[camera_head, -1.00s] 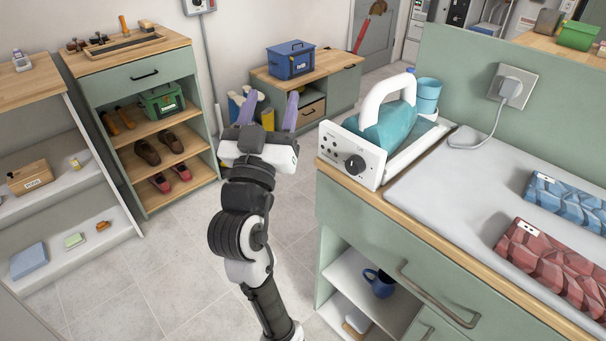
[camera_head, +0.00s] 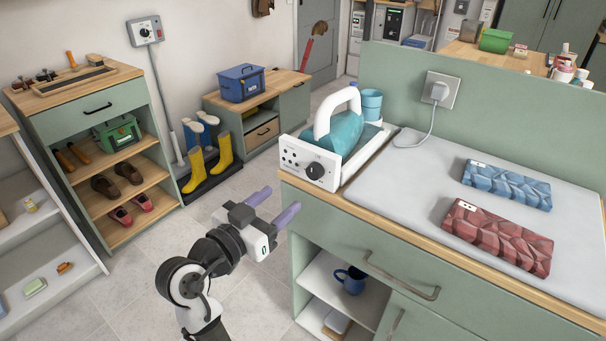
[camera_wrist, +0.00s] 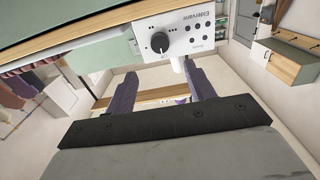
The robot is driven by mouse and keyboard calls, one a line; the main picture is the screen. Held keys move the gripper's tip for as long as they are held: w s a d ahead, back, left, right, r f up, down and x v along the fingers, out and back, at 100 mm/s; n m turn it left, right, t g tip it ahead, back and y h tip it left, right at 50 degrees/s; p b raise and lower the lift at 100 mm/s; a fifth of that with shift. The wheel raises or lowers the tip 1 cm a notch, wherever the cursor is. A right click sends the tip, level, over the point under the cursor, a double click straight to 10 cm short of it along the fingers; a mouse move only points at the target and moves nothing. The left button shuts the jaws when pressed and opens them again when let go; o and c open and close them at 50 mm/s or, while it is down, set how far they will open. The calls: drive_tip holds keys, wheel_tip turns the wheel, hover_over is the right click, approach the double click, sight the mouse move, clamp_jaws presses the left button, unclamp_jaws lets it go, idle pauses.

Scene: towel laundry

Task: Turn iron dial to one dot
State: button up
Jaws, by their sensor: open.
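The iron (camera_head: 343,131) has a teal body and a white handle and sits on its white base at the left end of the counter. The base's front panel carries a black dial (camera_head: 315,171) and several black dots. In the wrist view the dial (camera_wrist: 159,43) is at the upper middle, with its pointer hard to read. My gripper (camera_head: 274,206) is open and empty, with two purple fingers, left of and below the panel and apart from it. In the wrist view its fingertips (camera_wrist: 160,75) lie just below the panel.
The counter has a wooden edge (camera_head: 370,217) and a drawer handle below. A cord (camera_head: 425,131) runs to the wall socket. The floor (camera_head: 235,290) left of the counter is clear.

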sight(312, 173)
drive_tip(key=p+x, duration=0.2)
drive_tip(key=x, duration=0.8)
drive_tip(key=shift+w+d, duration=0.15)
drive_tip(key=shift+w, duration=0.05)
drive_tip(key=c, duration=0.9)
